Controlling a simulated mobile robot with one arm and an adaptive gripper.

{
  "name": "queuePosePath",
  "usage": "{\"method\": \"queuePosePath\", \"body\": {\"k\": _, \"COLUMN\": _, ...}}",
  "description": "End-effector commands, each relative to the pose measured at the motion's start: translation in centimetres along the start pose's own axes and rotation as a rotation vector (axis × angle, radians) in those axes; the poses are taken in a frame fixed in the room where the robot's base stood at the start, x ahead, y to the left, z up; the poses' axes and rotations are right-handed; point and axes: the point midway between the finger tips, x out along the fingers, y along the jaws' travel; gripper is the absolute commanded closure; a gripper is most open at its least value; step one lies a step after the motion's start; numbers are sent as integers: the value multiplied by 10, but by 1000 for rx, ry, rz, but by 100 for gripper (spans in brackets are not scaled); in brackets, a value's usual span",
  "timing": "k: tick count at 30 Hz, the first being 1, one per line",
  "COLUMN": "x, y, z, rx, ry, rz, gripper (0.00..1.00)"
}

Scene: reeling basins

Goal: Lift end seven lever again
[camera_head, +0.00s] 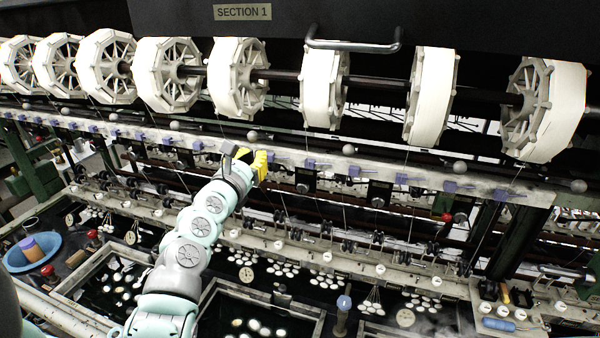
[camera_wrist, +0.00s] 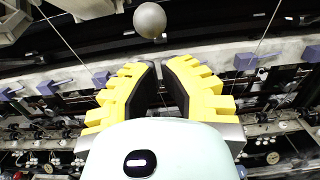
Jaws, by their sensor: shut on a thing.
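My gripper (camera_head: 260,163) is at the long pale rail below the reels. Its yellow fingers also fill the middle of the wrist view (camera_wrist: 160,72). The fingers are closed around one of the blue-purple levers on that rail, and the fingers hide it almost wholly. I cannot tell how far it is lifted. Neighbouring levers show on either side in the wrist view, one to the left (camera_wrist: 102,78) and one to the right (camera_wrist: 244,62). No end numbers are readable.
A grey ball (camera_wrist: 150,20) stands just beyond the fingertips. White reels (camera_head: 240,79) turn on a dark shaft above, with thin threads running down. Basins with white cocoons (camera_head: 285,268) lie below. A blue bowl (camera_head: 48,262) is at the left.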

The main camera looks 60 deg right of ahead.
Motion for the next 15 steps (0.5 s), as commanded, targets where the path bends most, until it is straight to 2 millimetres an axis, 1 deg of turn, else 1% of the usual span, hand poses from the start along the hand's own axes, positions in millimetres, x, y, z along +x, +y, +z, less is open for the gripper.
{"method": "queuePosePath", "body": {"k": 1, "x": 0, "y": -2, "z": -5, "rx": 0, "ry": 1, "rz": -5, "gripper": 100}}
{"method": "queuePosePath", "body": {"k": 3, "x": 0, "y": -2, "z": -9, "rx": 1, "ry": 1, "rz": -4, "gripper": 100}}
{"method": "queuePosePath", "body": {"k": 8, "x": -1, "y": -2, "z": -12, "rx": 0, "ry": 1, "rz": -4, "gripper": 100}}
{"method": "queuePosePath", "body": {"k": 11, "x": -11, "y": -1, "z": -11, "rx": 2, "ry": 3, "rz": -3, "gripper": 100}}
{"method": "queuePosePath", "body": {"k": 15, "x": -37, "y": -1, "z": -12, "rx": 3, "ry": 6, "rz": -2, "gripper": 100}}
